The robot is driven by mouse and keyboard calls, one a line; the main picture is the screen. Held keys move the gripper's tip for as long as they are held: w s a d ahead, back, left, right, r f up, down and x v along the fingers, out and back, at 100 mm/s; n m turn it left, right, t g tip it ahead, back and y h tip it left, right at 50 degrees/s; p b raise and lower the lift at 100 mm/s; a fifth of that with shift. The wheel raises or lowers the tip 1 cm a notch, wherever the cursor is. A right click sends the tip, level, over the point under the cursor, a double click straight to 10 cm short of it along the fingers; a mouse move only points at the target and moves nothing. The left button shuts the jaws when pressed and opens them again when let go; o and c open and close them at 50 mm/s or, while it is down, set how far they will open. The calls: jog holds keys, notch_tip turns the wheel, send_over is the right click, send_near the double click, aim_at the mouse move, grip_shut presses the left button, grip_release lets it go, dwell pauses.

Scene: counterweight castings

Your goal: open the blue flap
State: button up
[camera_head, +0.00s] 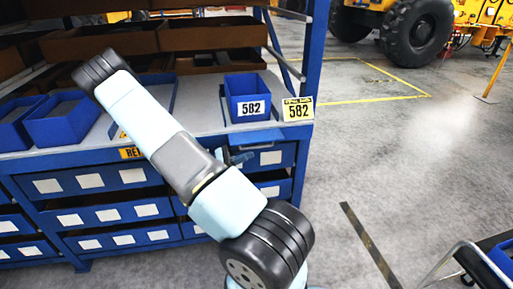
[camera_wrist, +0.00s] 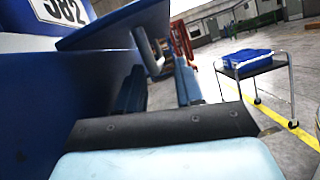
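The blue flap (camera_wrist: 110,24) is a dark blue panel that slants out at the top of the wrist view, below a white 582 label. A grey handle-like bar (camera_wrist: 148,50) stands at its right edge. My gripper (camera_wrist: 160,72) reaches up beside this bar. Its two bluish fingers stand apart, with a gap between them, and the bar seems to lie in or beside the gap. I cannot tell whether they touch.
Drawers (camera_head: 118,214) fill the bench front. A trolley (camera_head: 470,262) stands at lower right; it also shows in the wrist view (camera_wrist: 250,68).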

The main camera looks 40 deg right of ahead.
aim_at(254, 147)
jog(key=shift+x, duration=1.85)
grip_shut()
